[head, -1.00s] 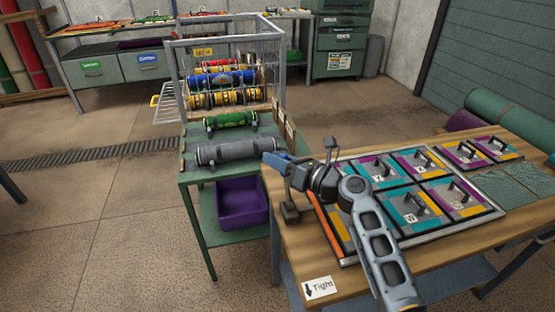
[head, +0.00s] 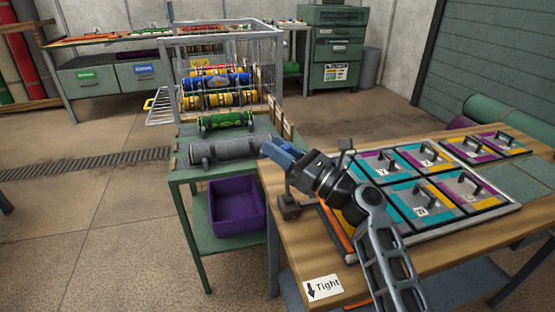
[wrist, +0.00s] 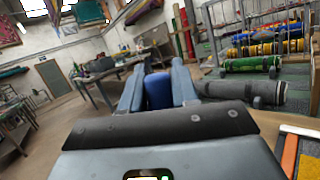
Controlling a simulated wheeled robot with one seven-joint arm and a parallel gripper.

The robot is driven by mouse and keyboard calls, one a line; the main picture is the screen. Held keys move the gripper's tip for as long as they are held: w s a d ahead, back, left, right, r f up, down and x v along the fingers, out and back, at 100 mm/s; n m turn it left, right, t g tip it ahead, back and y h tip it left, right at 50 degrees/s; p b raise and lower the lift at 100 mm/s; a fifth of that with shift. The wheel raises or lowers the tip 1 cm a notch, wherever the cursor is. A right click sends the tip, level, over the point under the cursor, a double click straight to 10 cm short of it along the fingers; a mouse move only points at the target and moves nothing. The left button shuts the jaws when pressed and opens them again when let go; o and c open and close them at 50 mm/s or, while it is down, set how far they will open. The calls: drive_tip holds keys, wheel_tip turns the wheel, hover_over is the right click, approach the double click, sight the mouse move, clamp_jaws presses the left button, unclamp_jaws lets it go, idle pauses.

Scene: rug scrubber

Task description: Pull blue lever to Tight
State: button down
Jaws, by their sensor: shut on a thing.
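The blue lever (wrist: 158,90) shows in the wrist view between the two blue-grey fingers of my gripper (wrist: 158,76). The fingers are shut on it, one on each side. In the head view my gripper (head: 281,151) is at the left edge of the wooden table, above a dark clamp-like block (head: 290,206). My fingers and wrist largely hide the lever and its mount there. The white "Tight" label (head: 323,287), with an arrow pointing down, is at the table's near left corner.
A wooden table (head: 310,241) carries a board of coloured panels with handles (head: 432,185), to the right of my gripper. A green bench (head: 177,178) with a grey roll (head: 231,148) and a green roll (head: 225,120) stands close on the left. A purple bin (head: 236,207) is below.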

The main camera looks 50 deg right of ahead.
idle(0.3)
drive_tip(key=c, duration=0.9)
unclamp_jaws()
drive_tip(key=shift+c, duration=0.2)
drive_tip(key=shift+s, duration=0.1)
